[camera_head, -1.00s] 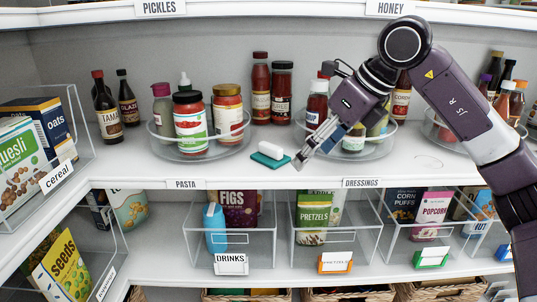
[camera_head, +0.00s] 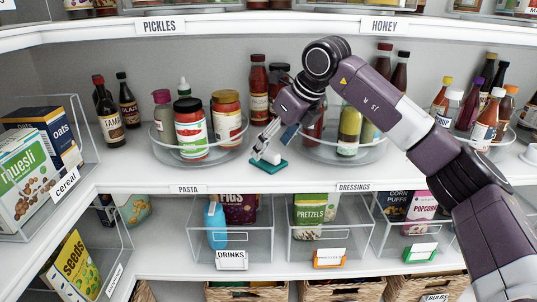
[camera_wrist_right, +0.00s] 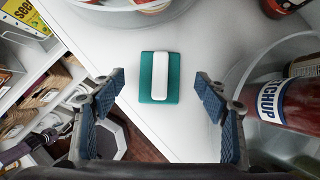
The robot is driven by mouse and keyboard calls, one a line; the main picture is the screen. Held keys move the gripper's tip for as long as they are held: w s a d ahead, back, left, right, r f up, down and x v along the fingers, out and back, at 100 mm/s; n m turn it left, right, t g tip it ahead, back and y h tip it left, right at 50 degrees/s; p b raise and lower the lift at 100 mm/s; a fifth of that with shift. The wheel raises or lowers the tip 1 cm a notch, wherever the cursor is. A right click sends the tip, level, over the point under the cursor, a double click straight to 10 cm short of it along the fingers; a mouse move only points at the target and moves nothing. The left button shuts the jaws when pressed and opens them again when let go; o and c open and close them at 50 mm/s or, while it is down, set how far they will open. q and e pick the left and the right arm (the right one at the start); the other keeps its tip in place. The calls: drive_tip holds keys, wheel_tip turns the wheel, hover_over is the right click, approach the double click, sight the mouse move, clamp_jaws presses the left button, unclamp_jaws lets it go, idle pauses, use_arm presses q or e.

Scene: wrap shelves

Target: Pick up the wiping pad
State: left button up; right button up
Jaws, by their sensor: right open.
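The wiping pad (camera_head: 269,166) is a teal pad with a white handle, lying on the white shelf between two clear turntables. It also shows in the right wrist view (camera_wrist_right: 160,78), flat and centred ahead of the fingers. My right gripper (camera_head: 264,147) is just above the pad in the head view, its fingers hiding part of the handle. In the right wrist view my right gripper (camera_wrist_right: 163,95) is open, with blue finger pads apart and nothing between them. My left gripper is not in view.
A turntable (camera_head: 205,155) with jars stands left of the pad. Another turntable (camera_head: 345,155) with bottles stands right, partly behind my arm. A ketchup bottle (camera_wrist_right: 288,108) is close to the right finger. The shelf's front edge (camera_head: 270,188) is near the pad.

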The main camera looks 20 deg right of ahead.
sight(269, 151)
drive_tip(key=p+x, duration=0.1)
drive_tip(key=x, duration=0.2)
drive_tip(key=shift+w+f, duration=0.15)
drive_tip(key=shift+f, duration=0.1)
drive_tip(key=c, duration=1.3)
drive_tip(key=shift+c, duration=0.2)
drive_tip(key=shift+r, duration=0.1)
